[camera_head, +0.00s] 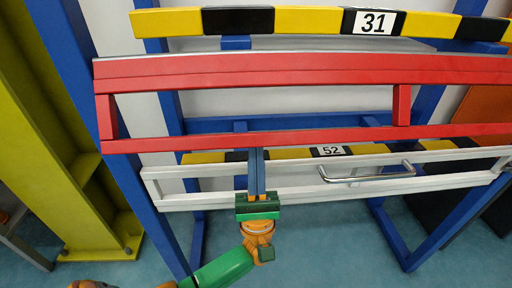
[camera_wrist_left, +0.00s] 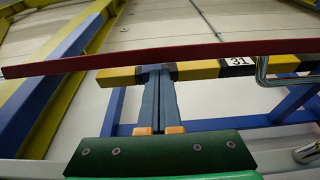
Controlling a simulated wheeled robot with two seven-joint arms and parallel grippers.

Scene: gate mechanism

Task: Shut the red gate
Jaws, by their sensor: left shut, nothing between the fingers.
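The red gate (camera_head: 300,70) is a long framed panel with two rails, spanning the blue frame in the head view. Its lower rail (camera_head: 200,142) lies just above my left fingertips. In the left wrist view a red rail (camera_wrist_left: 120,60) crosses above the fingers. My left gripper (camera_head: 256,152) points up from below, shut and empty, in front of the white gate. In the left wrist view its blue fingers (camera_wrist_left: 160,72) are together, their tips close under the red rail. I cannot tell whether they touch it. My right gripper is not in view.
A white gate (camera_head: 220,196) with a metal handle (camera_head: 365,172) sits below the red one. Black-yellow bars marked 31 (camera_head: 420,24) and 52 (camera_head: 290,153) cross behind. Blue posts (camera_head: 75,60) and a yellow-green beam (camera_head: 50,150) stand left. A metal handle (camera_wrist_left: 262,72) shows in the wrist view.

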